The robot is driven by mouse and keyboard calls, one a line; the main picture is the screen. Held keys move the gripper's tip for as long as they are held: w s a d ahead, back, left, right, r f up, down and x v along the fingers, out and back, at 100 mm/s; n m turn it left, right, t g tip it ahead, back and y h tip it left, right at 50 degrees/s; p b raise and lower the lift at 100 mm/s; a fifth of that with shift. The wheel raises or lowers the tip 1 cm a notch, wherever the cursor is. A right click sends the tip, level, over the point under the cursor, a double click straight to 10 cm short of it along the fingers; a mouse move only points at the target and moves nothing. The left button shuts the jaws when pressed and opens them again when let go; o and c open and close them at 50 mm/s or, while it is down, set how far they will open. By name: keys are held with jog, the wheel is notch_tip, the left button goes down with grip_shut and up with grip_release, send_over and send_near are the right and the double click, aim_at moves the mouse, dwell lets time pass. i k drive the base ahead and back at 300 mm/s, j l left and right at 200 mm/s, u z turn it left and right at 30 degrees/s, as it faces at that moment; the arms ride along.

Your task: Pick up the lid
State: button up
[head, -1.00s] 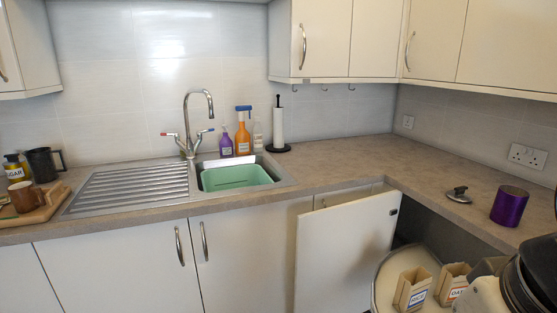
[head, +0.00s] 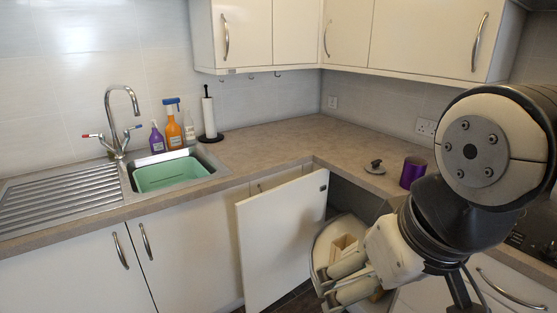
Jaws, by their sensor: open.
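The lid (head: 375,167) is a small round grey metal disc with a dark knob. It lies knob up on the right-hand worktop, just left of a purple canister (head: 412,172). My gripper (head: 331,284) is at the lower right, below worktop level in the picture, in front of the open corner cupboard. Its two pale fingers are apart and point down to the left. I see nothing held between them. The gripper is well apart from the lid, and my arm covers the area to the right of the canister.
A corner cupboard door (head: 282,240) stands open below the worktop. A round shelf (head: 320,247) with a carton (head: 343,247) shows behind my gripper. The sink with a green basin (head: 172,174), bottles and a paper-towel holder (head: 209,115) are left. The worktop corner (head: 290,135) is clear.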

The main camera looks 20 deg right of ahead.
aim_at(375, 167)
jog(key=z, duration=1)
